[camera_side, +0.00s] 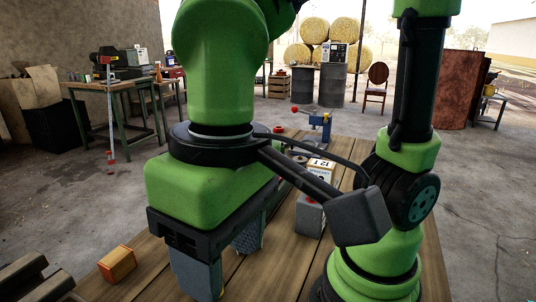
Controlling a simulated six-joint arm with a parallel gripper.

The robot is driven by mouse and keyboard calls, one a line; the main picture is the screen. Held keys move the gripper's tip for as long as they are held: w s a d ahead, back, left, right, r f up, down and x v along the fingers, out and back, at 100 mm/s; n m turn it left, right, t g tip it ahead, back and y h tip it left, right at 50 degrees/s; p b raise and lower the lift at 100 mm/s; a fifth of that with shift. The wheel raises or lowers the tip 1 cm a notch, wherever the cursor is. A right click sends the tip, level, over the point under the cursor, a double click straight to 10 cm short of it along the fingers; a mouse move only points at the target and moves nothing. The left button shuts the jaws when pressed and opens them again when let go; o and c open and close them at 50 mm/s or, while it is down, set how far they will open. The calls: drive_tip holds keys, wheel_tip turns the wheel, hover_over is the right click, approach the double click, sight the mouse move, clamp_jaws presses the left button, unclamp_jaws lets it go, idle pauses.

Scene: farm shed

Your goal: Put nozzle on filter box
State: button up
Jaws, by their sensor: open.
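My gripper (226,262) hangs low over the wooden table at the left, its two grey fingers apart. I see nothing between them, though my arm hides part of the area. A small white and yellow box with dark print (320,168) stands on the table behind my arm, partly covered by it; it may be the filter box, but I cannot tell for sure. I cannot make out the nozzle; it may be hidden behind my arm or gripper.
An orange-yellow block (117,264) lies near the table's left edge. A grey box with a red top (309,216) stands near the printed box. A blue tool with a red knob (320,124) is at the table's far end. Bare planks (262,276) show right of my gripper.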

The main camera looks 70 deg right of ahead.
drive_tip(key=d+r+m+t, duration=0.1)
drive_tip(key=d+r+t, duration=0.2)
drive_tip(key=d, duration=0.4)
drive_tip(key=d+r+m+t+y, duration=0.1)
drive_tip(key=d+r+m+t, duration=0.1)
drive_tip(key=d, duration=0.5)
drive_tip(key=shift+w+r+t, duration=0.35)
drive_tip(key=shift+r+t, duration=0.05)
drive_tip(key=shift+t, duration=0.5)
